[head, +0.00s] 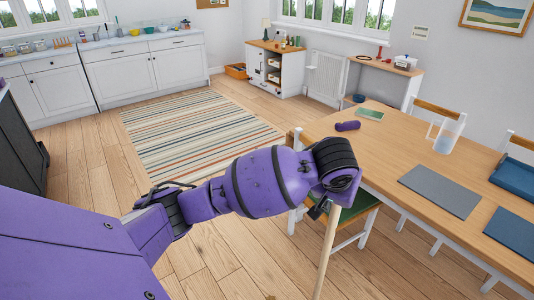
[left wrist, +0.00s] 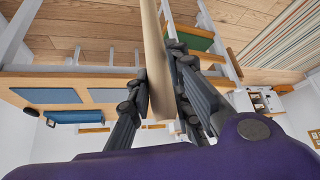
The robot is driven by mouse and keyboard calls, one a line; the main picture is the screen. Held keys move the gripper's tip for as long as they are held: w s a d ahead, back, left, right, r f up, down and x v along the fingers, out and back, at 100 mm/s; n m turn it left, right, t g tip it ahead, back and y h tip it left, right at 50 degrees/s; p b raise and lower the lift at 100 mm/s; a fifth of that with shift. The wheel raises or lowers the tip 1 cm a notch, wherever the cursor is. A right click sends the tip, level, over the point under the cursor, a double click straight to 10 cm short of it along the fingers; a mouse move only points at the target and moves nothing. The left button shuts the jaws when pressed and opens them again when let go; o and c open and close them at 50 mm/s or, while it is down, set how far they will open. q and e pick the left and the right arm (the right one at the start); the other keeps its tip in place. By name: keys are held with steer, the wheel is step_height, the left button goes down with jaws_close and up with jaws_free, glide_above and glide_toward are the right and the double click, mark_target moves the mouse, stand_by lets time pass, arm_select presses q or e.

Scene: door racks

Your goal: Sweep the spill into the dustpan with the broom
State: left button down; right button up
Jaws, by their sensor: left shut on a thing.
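The broom's pale wooden handle (head: 327,250) slants down from my left gripper (head: 320,208) and leaves the bottom edge of the head view. In the left wrist view, the fingers of my left gripper (left wrist: 160,90) are shut on the handle (left wrist: 152,40), which runs between them. The broom head is out of view. No spill or dustpan shows in either view. My right gripper is not in view.
A wooden table (head: 400,150) fills the right, with grey-blue mats (head: 440,190), a clear pitcher (head: 447,136) and a purple object (head: 347,126). A green-seated chair (head: 355,207) stands close beside the handle. The floor around the striped rug (head: 195,135) is open.

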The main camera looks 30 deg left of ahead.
arm_select(q)
steer(key=w+a+f+n, duration=0.1)
steer(key=w+a, duration=0.3)
steer(key=a, duration=0.5)
steer(key=w+a+f+n+y, duration=0.1)
steer(key=w+a, duration=0.3)
steer(key=a, duration=0.6)
steer(key=w+a+f+n, duration=0.1)
steer(key=w+a, duration=0.3)
steer(key=a, duration=0.6)
steer(key=shift+a+y+b, duration=0.25)
steer(key=shift+y+b, duration=0.15)
steer(key=shift+b, duration=0.05)
steer(key=shift+w+f, duration=0.1)
steer(key=shift+f, duration=0.05)
